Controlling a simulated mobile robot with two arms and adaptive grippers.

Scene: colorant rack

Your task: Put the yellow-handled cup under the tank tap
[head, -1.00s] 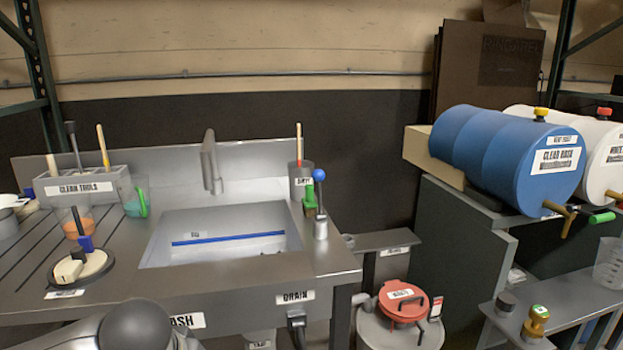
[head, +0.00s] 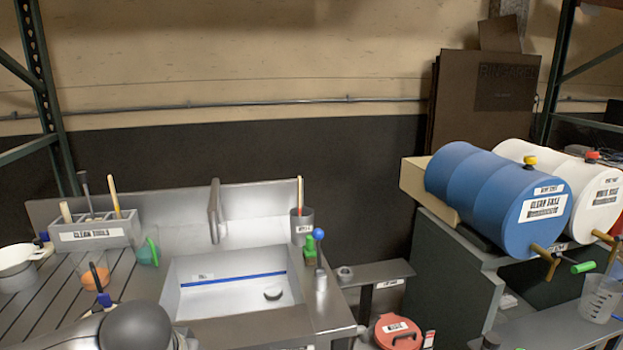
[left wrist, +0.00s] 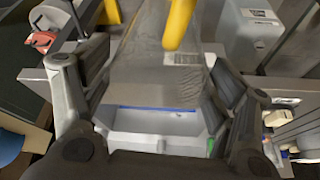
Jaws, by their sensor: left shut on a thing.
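My left gripper (left wrist: 155,85) is shut on a clear cup (left wrist: 150,60) with a yellow handle (left wrist: 178,25), seen close up in the left wrist view. The cup's see-through body lies between the fingers. The head view shows neither this gripper nor the cup. In the head view, a blue tank (head: 490,200) lies on its side at the right. A brass tap (head: 545,256) with a green handle sits low on its front. A white tank (head: 590,185) lies behind it with its own tap, partly cut off. My right gripper is not in view.
A clear measuring jug (head: 600,298) stands below the taps on a grey shelf (head: 555,325). A red lid (head: 397,330) is at the bottom middle.

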